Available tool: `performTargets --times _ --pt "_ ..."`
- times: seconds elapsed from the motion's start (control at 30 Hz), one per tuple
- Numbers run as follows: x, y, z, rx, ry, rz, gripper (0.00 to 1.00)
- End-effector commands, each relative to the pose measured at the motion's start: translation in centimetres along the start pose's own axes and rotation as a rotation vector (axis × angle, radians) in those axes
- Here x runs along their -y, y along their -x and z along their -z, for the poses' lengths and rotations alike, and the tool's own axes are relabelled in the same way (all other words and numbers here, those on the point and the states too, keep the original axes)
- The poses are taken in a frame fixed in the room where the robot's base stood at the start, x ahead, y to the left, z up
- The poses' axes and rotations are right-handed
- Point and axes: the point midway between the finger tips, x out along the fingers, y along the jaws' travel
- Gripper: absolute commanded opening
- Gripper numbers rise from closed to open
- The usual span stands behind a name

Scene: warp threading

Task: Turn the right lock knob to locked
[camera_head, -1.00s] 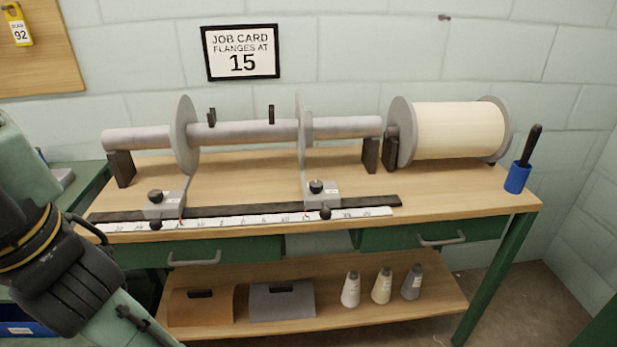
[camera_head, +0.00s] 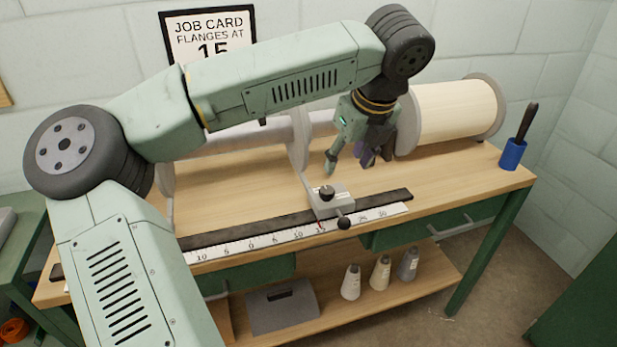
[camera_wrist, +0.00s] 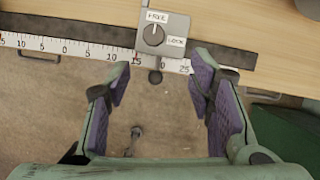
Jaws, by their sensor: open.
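The right lock knob (camera_wrist: 154,35) is a dark round knob on the grey right slider block (camera_wrist: 176,26). In the wrist view its pointer mark faces up toward the FREE label (camera_wrist: 157,16); the LOCK label (camera_wrist: 176,41) is to its right. In the head view the knob (camera_head: 326,193) sits on the block at the front of the bench. My gripper (camera_head: 345,165) is above and behind the block, apart from it. In the wrist view its purple-padded fingers (camera_wrist: 160,85) are spread wide with nothing between them. The left slider is hidden behind my arm.
The numbered scale (camera_head: 275,237) runs along the bench's front edge, with a small black ball knob (camera_head: 344,223) below the block. A grey flange (camera_head: 299,140) stands behind it. A cream-wound spool (camera_head: 455,110) and blue cup (camera_head: 512,153) are at right. Bench wood between is clear.

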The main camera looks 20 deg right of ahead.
Motion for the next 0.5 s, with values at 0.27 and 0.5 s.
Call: performTargets --times 0.27,0.5 --pt "-0.8 -2.8 -0.6 0.019 0.023 -0.039 0.48" --pt "-0.9 -7.3 -0.7 0.016 0.023 -0.035 0.48"
